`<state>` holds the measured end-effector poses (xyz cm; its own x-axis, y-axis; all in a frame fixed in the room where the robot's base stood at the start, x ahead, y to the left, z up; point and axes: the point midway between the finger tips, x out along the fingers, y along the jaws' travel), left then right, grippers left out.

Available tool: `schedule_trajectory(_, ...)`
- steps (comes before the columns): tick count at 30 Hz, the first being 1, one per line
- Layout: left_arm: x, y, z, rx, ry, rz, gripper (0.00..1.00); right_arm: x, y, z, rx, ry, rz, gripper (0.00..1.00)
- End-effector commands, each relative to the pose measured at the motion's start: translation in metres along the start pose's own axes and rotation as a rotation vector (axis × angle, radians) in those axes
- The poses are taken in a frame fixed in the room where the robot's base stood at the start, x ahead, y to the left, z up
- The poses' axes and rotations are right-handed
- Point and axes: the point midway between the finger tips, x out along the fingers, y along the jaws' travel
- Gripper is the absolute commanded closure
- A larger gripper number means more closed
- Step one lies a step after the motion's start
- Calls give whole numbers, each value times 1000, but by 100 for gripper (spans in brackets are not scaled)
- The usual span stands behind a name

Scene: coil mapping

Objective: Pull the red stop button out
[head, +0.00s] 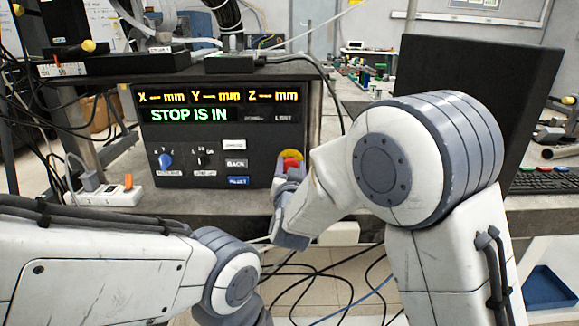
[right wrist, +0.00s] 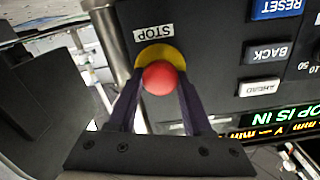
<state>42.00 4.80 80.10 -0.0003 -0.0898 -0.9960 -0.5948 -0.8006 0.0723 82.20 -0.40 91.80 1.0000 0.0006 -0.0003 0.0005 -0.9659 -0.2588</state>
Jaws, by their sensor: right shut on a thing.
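The red stop button (head: 291,163) sits on a yellow ring at the right side of the dark control panel (head: 220,208). In the right wrist view the red button (right wrist: 160,78) shows below a STOP label (right wrist: 153,32), upside down there. My right gripper (right wrist: 160,85) has its two dark fingers on either side of the button and is shut on it. In the head view this gripper (head: 288,178) covers the button's lower part. The panel's display (head: 190,115) reads "STOP IS IN". My left arm comes in at the lower left; its fingers are not in view.
The panel also carries a blue knob (head: 165,160), a BACK button (head: 236,163) and a blue RESET button (head: 238,181). A dark monitor (head: 480,90) stands at the right. A power strip (head: 105,195) and cables lie at the left.

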Motion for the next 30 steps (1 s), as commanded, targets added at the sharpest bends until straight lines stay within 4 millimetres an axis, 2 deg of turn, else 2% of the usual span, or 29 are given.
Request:
schedule_trajectory(6, 6, 0, 0, 0, 0, 0, 50, -9, 4, 0, -1, 2, 2, 100)
schedule_trajectory(13, 4, 0, 0, 0, 0, 0, 50, -9, 1, 0, -1, 0, 3, 100)
schedule_trajectory(14, 4, 0, 0, 0, 0, 0, 50, -9, 1, 0, -1, 0, 2, 38)
schedule_trajectory(15, 4, 0, 0, 0, 0, 0, 50, -9, 0, 0, -1, 0, 1, 23)
schedule_trajectory(16, 4, 0, 0, 0, 0, 0, 50, -9, 0, 0, -1, 0, 1, 19)
schedule_trajectory(26, 4, 0, 0, 0, 0, 0, 50, -11, -3, 1, -1, -1, -3, 19)
schedule_trajectory(30, 4, 0, 0, 0, 0, 0, 50, -26, -4, 1, 0, -2, -5, 19)
